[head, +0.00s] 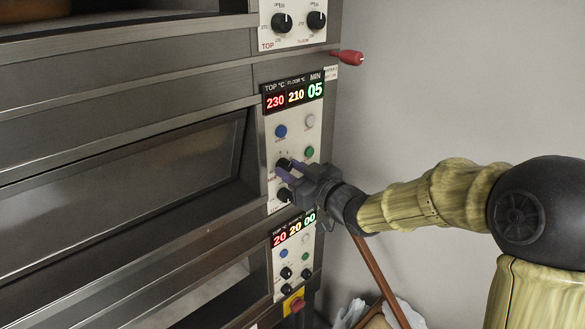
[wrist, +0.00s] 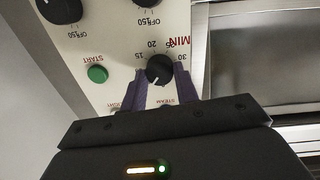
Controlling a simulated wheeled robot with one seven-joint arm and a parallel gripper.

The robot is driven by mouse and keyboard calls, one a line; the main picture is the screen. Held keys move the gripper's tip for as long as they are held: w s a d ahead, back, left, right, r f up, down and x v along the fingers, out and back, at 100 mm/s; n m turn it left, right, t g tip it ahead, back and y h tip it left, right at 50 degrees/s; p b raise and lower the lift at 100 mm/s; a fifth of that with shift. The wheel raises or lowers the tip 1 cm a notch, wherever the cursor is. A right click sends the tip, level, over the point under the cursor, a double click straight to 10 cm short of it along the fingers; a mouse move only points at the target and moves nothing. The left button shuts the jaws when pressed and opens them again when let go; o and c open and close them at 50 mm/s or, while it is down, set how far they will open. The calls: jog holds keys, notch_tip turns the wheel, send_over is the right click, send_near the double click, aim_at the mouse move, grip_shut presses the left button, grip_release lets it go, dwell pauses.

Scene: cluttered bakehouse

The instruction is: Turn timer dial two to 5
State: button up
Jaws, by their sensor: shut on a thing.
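The timer dial (wrist: 159,69) is a round black knob in the wrist view, with minute numbers and the word MIN printed upside down around it. A small pale mark shows near its lower left edge. My gripper (wrist: 162,89) has its purple fingers on either side of the dial and is shut on it. In the head view my gripper (head: 287,172) reaches from the right to the middle oven's control panel (head: 309,135) and partly hides its lower knobs. The middle display (head: 293,96) reads 230, 210 and a green 05 under MIN.
A green START button (wrist: 97,74) is close to the fingers. A blue button (head: 281,131) sits higher on the panel. A red handle (head: 347,57) sticks out above right. The lower display (head: 294,229) reads 20, 20, 00. A red-and-yellow switch (head: 294,301) is below.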

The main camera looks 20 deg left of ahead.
jog(key=shift+f+m, duration=0.15)
jog(key=shift+m, duration=0.15)
jog(key=o, duration=1)
jog(key=shift+d, duration=0.1)
jog(key=b+v, duration=0.4)
jog(key=v, duration=1.3)
jog(key=shift+s+d, duration=0.1)
jog(key=shift+s, duration=0.05)
